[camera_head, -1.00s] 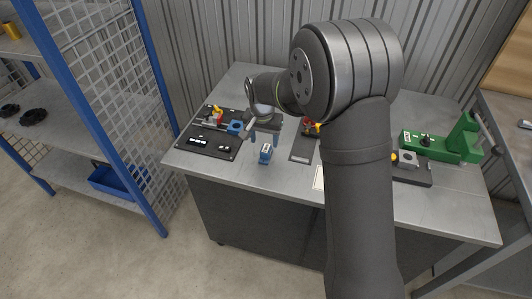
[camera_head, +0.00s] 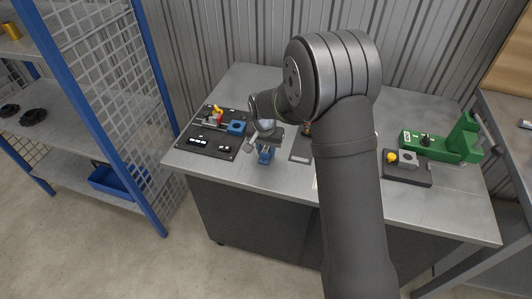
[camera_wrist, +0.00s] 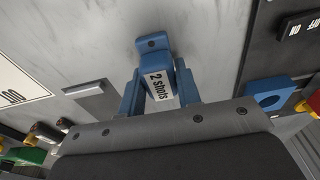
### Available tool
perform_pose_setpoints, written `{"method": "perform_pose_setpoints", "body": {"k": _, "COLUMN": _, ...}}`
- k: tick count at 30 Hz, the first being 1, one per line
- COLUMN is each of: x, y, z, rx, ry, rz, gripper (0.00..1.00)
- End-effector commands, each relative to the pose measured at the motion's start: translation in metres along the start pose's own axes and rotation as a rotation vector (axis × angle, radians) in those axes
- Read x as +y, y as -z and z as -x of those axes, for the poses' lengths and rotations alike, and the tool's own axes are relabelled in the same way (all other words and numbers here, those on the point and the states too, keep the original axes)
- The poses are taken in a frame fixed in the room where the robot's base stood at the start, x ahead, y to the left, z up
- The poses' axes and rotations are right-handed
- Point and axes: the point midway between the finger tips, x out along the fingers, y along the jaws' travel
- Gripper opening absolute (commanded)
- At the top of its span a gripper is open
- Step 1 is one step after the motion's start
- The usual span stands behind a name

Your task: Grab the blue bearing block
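A blue block with a white "2 shots" label (camera_wrist: 158,86) and a holed tab stands on the bare table near its front edge; it also shows in the head view (camera_head: 265,158). My gripper (camera_wrist: 158,95) is above it, with its two blue fingers apart, one on each side of the label. I cannot tell whether the fingers touch it. In the head view my gripper (camera_head: 267,150) partly covers this block. A second blue block with a round hole (camera_head: 237,128) sits on the black board to the left; it also shows in the wrist view (camera_wrist: 268,94).
The black board (camera_head: 205,146) carries red and yellow parts and white labels. A green fixture (camera_head: 440,148) stands at the right, near a grey block (camera_head: 407,159) on a dark base. A grey plate (camera_head: 300,149) lies right of my gripper.

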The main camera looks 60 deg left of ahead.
Motion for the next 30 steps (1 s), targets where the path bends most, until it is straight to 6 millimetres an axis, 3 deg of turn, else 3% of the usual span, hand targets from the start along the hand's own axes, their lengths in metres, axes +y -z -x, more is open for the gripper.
{"method": "perform_pose_setpoints", "body": {"k": 3, "x": 0.0, "y": 0.0, "z": 0.0, "rx": 0.0, "ry": 0.0, "rz": 0.0, "gripper": 0.0}}
{"method": "perform_pose_setpoints", "body": {"k": 14, "x": 0.0, "y": 0.001, "z": 0.007, "rx": 0.002, "ry": 0.001, "rz": 0.0, "gripper": 0.0}}
{"method": "perform_pose_setpoints", "body": {"k": 22, "x": 0.0, "y": 0.007, "z": 0.046, "rx": 0.005, "ry": 0.003, "rz": -0.001, "gripper": 0.0}}
{"method": "perform_pose_setpoints", "body": {"k": 30, "x": 0.064, "y": 0.009, "z": 0.08, "rx": 0.003, "ry": 0.001, "rz": -0.005, "gripper": 0.0}}
